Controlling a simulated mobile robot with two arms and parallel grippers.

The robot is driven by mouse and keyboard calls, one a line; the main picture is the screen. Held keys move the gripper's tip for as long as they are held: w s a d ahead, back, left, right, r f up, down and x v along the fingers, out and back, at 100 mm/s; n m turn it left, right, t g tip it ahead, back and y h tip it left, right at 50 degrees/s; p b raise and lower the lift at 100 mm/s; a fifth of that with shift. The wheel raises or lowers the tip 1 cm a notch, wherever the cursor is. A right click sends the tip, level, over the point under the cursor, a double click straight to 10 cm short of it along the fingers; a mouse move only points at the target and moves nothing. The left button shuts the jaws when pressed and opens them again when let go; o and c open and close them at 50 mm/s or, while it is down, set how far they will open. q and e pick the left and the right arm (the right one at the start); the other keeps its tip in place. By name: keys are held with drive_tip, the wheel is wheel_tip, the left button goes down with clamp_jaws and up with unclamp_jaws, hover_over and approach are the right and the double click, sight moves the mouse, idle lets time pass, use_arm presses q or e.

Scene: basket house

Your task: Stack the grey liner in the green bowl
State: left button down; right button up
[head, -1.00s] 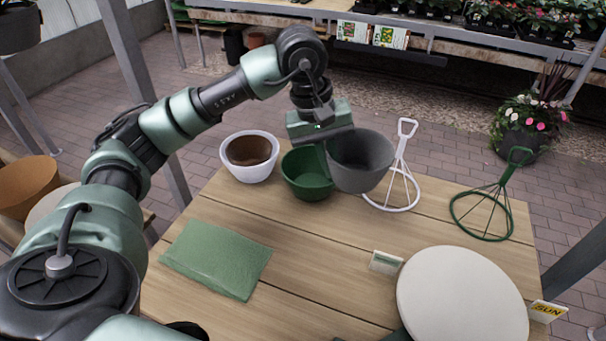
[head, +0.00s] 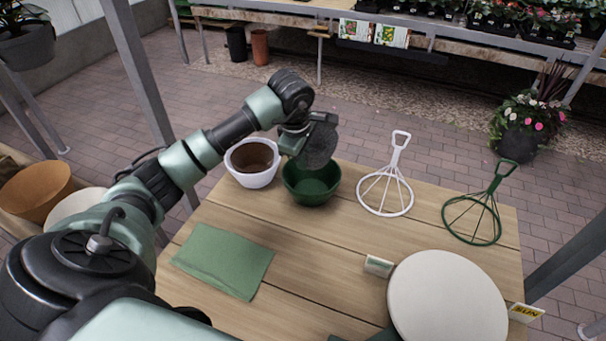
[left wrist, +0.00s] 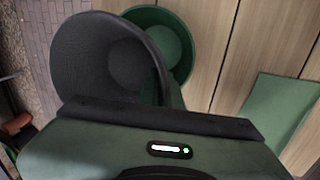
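The grey liner (head: 321,146) is held in the air by my left gripper (head: 297,138), tilted well over, at the back of the green bowl (head: 312,188). The green bowl stands upright on the table, and I see into it from the front. In the left wrist view, the liner (left wrist: 100,62) is large, just beyond the gripper (left wrist: 165,108), and hides part of the green bowl (left wrist: 165,22). The liner is outside the bowl; I cannot tell whether their rims touch. The fingertips' hold is partly hidden. My right gripper is not in view.
A white pot with a brown inside (head: 252,175) stands close left of the bowl. A white wire frame (head: 386,192) and a green one (head: 472,220) are on the right. A folded green cloth (head: 222,260) and a round pale disc (head: 447,300) lie nearer.

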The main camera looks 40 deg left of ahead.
use_arm(q)
wheel_tip(320, 180, down, 7)
drive_tip(key=p, duration=0.1)
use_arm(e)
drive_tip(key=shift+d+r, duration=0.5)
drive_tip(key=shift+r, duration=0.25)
use_arm(q)
drive_tip(key=shift+r, duration=0.1)
drive_tip(key=shift+f+b, duration=0.6)
drive_tip(key=c, duration=1.6)
unclamp_jaws()
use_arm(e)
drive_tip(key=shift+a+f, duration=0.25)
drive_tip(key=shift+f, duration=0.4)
use_arm(q)
drive_tip(key=shift+r, duration=0.1)
